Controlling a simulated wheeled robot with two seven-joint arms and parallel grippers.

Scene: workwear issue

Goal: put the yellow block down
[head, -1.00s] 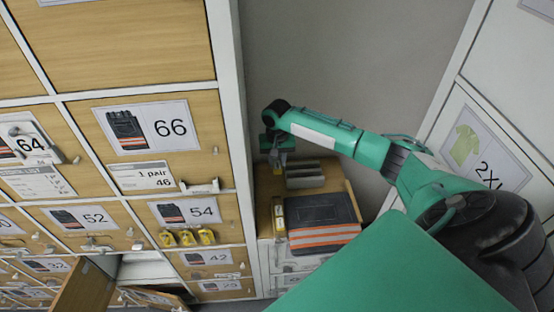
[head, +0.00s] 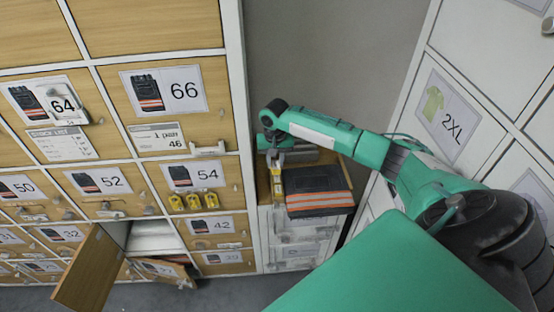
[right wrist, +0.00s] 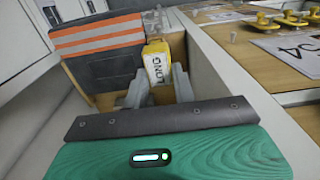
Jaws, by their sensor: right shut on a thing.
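The yellow block (head: 277,182) shows near the cabinet top in the head view, just below my right gripper (head: 275,158). In the right wrist view the yellow block (right wrist: 158,62) has a white label reading LONG and sits between the grey fingers of my right gripper (right wrist: 157,90). The gripper is shut on it. Whether the block's underside touches the wooden surface (head: 263,185) is hidden. My left gripper is out of view.
A dark folded item with orange stripes (head: 320,190) lies right beside the block. A wall of numbered lockers (head: 185,140) stands close on the left, with an open door (head: 88,268) low down. White lockers (head: 455,110) stand on the right.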

